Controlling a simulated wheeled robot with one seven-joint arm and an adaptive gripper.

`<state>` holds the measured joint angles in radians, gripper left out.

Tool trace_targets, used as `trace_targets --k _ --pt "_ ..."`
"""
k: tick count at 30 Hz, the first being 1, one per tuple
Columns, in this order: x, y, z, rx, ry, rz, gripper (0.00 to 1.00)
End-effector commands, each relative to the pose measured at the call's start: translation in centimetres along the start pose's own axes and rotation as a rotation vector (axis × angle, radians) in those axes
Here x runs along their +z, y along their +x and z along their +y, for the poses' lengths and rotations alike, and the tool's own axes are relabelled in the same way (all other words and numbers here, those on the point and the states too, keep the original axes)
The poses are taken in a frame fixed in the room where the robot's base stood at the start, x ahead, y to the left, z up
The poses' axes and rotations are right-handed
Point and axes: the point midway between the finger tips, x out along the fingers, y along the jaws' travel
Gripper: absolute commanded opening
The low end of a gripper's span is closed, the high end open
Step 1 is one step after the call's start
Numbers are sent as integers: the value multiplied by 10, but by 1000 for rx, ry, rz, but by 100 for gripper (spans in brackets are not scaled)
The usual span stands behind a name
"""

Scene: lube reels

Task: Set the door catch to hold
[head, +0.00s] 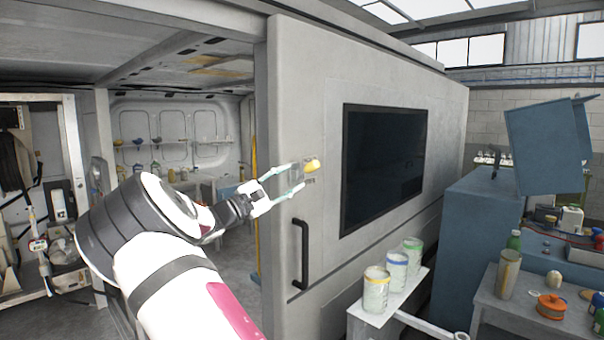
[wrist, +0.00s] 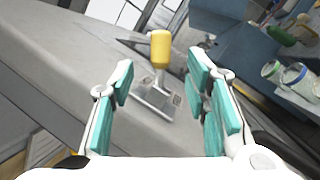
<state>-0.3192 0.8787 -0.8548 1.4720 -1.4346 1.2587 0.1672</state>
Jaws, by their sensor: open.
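The door catch has a yellow knob (head: 313,165) on the grey sliding door (head: 288,120), above its black handle. In the wrist view the yellow knob (wrist: 160,48) stands on a metal stem over a small metal base plate (wrist: 156,98) with small marks on it, too small to read. My gripper (head: 300,174) is open at the catch in the head view. In the wrist view my teal finger pads (wrist: 160,88) are spread wide on either side of the stem and plate. The knob lies beyond the fingertips, and I see no contact.
A black vertical handle (head: 300,253) is below my gripper on the door. A dark window (head: 384,165) is to its right. A small shelf (head: 390,301) with three jars juts out at lower right. A blue cabinet (head: 474,250) stands beyond. The doorway to the left is open.

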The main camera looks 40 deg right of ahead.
Motion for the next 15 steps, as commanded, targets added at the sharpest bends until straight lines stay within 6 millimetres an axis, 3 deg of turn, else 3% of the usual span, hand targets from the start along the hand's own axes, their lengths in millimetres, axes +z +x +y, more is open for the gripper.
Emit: trace_targets --k 6,15 --pt "0 -26 1 1 0 0 43" --pt "0 -31 0 0 0 -1 43"
